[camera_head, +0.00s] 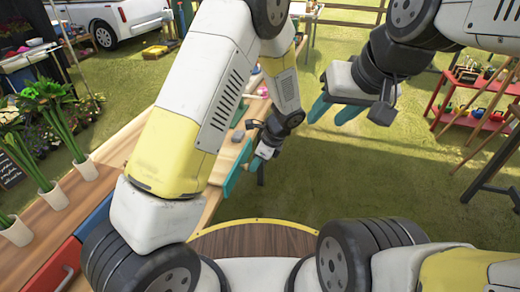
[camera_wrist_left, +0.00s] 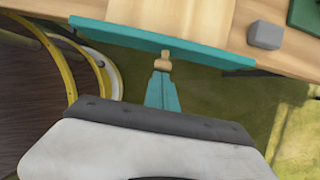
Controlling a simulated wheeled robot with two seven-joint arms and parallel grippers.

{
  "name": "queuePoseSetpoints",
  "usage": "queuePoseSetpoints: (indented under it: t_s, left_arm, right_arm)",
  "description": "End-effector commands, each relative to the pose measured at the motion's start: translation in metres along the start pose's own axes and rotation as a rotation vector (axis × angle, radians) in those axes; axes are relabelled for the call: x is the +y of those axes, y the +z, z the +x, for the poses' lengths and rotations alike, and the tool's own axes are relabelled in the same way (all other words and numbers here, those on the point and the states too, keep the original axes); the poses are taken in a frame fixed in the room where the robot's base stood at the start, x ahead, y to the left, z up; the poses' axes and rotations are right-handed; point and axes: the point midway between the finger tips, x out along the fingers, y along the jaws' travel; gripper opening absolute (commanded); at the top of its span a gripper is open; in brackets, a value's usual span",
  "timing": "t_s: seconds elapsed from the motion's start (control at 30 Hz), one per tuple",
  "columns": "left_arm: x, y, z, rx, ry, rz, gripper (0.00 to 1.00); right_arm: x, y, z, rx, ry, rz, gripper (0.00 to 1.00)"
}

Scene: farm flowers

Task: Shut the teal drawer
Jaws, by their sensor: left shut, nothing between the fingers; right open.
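The teal drawer (camera_head: 237,168) is at the front edge of the wooden table, left of my left gripper (camera_head: 258,162). Its front seems to stand a little out from the table edge, but how far is hard to tell. In the left wrist view the teal drawer front (camera_wrist_left: 130,38) runs across the top, with a small wooden knob (camera_wrist_left: 163,60). My left gripper (camera_wrist_left: 162,85) is shut and empty, its fingertips right at the knob; whether they touch is unclear. My right gripper (camera_head: 336,108) is open and empty, over the grass to the right.
A grey block (camera_wrist_left: 264,35) lies on the table behind the drawer. A red drawer (camera_head: 55,272) and a blue drawer (camera_head: 94,222) are nearer on the left. Potted plants in white pots (camera_head: 54,195) stand on the table. A red shelf (camera_head: 470,115) is at the right.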

Motion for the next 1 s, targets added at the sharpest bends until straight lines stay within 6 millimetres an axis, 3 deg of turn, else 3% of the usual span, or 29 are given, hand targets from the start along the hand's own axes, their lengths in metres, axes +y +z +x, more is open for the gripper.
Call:
queuePoseSetpoints:
  t_s: [0.3, 0.47, 1.0]
  left_arm:
    - [0.0, 0.001, 0.0, 0.0, 0.0, 0.0, 0.0]
    - [0.001, 0.014, 0.006, 0.0, 0.002, -0.002, 0.0]
    - [0.002, 0.122, 0.052, -0.001, 0.002, -0.005, 0.0]
  right_arm:
    - [0.0, 0.0, 0.0, 0.0, 0.0, 0.0, 0.44]
    - [0.0, 0.0, 0.0, 0.0, 0.0, 0.0, 0.44]
    - [0.0, 0.0, 0.0, 0.0, 0.0, 0.0, 0.44]
